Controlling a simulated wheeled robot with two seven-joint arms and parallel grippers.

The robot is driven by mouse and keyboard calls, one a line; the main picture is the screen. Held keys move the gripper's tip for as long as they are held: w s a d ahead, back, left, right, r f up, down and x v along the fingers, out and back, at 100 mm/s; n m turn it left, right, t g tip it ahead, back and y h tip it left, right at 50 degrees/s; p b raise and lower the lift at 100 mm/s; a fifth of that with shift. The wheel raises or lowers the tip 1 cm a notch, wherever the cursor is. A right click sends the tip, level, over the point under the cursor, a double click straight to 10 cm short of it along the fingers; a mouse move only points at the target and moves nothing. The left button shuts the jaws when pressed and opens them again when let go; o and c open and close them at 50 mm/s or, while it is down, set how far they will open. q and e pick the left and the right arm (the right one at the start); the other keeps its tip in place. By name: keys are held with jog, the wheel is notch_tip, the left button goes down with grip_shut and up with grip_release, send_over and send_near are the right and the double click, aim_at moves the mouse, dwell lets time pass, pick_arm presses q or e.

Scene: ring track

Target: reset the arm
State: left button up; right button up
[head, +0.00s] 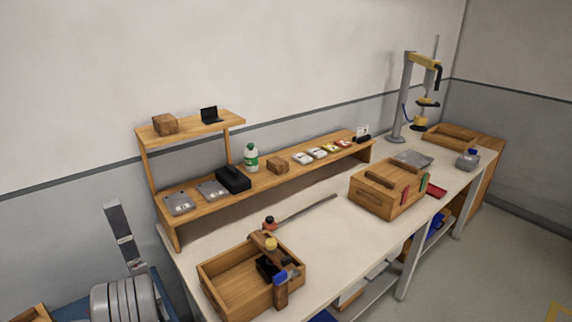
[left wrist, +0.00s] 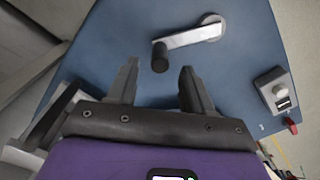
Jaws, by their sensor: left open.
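My left gripper (left wrist: 159,68) shows in the left wrist view, with its two dark fingers apart and nothing held between them. A silver crank arm (left wrist: 190,38) with a black knob (left wrist: 160,58) lies beyond the fingertips on a blue surface (left wrist: 110,30). The knob appears in line with the gap between the fingers; I cannot tell how far away it is. Neither gripper can be made out in the head view.
A grey box with a round knob (left wrist: 272,86) sits on the blue surface's right. In the head view, a white workbench (head: 325,232) carries an open wooden tray (head: 222,292), a wooden box (head: 372,203) and a loaded shelf (head: 285,185). Floor is clear at right.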

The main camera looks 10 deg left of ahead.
pick_arm(q)
jog(key=d+f+m, duration=0.1)
jog(key=d, duration=0.2)
jog(key=d+f+m, duration=0.1)
jog(key=d+f, duration=0.1)
jog(key=d, duration=0.1)
jog(key=d+f+m, duration=0.1)
jog(key=d+f, duration=0.1)
jog(key=d, duration=0.1)
jog(key=shift+s+d+f+m+g+h, duration=0.25)
jog(key=shift+s+d+m+g+h, duration=0.05)
jog(key=shift+s+m, duration=0.1)
jog(key=d+f+m, duration=0.1)
jog(key=d, duration=0.2)
jog(key=s+d+f+m, duration=0.1)
jog(key=d+m, duration=0.1)
jog(key=d, duration=0.2)
jog(key=s+d+f+m, duration=0.1)
jog(key=d, duration=0.3)
jog(key=shift+d+m+h, duration=0.15)
jog(key=shift+m+h, duration=0.15)
jog(key=shift+h, duration=0.1)
jog(key=s+d+m+h, duration=0.1)
jog(key=s+d+m, duration=0.1)
jog(key=d, duration=0.6)
jog(key=s+d+r+m+t+h, duration=0.1)
jog(key=d+m, duration=0.3)
jog(key=d, duration=0.4)
jog(key=shift+s+h, duration=0.4)
jog(key=shift+s, duration=0.3)
